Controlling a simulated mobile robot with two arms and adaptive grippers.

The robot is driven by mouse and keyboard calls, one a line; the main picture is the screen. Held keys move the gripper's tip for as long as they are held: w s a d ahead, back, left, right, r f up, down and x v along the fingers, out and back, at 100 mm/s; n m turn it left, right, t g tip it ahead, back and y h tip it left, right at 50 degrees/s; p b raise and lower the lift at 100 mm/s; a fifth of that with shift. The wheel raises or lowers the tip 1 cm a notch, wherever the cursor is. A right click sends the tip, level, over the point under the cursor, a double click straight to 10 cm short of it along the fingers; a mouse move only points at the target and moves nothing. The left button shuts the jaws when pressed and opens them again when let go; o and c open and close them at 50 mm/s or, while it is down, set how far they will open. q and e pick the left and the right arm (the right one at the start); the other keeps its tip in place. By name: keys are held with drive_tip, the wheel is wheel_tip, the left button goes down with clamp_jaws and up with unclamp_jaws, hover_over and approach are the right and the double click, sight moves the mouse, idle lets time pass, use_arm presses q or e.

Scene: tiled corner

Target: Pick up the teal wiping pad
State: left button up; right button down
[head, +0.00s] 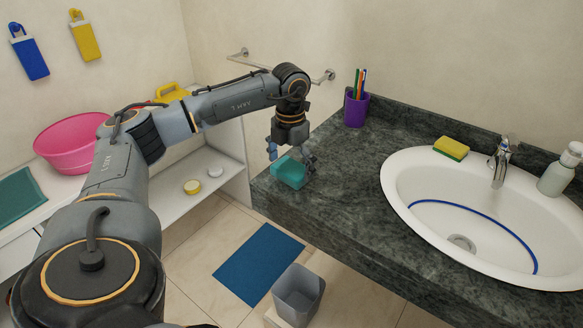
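The teal wiping pad (289,174) lies on the dark stone counter, at its left corner near the edge. My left gripper (291,158) points down right over it. Its fingers are spread, one at the pad's left upper side and one at its right end. I cannot tell whether they touch the pad. My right gripper is not in view.
The dark counter (340,205) holds a purple cup (356,109) of pens, a yellow-green sponge (451,148), a soap bottle (561,170) and a white basin (395,190) with a faucet (500,160). A towel bar (245,60) is on the wall behind. A grey bin (298,292) stands below.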

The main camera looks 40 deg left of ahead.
use_arm(q)
drive_tip(key=c, duration=0.4)
drive_tip(key=shift+c, duration=0.2)
drive_tip(key=shift+r, duration=0.1)
drive_tip(key=shift+r+b, duration=0.3)
drive_tip(key=shift+r, duration=0.25)
drive_tip(key=s+d+r, duration=0.8)
drive_tip(key=s+r, duration=0.3)
drive_tip(key=shift+s+r, duration=0.3)
drive_tip(key=shift+r, duration=0.05)
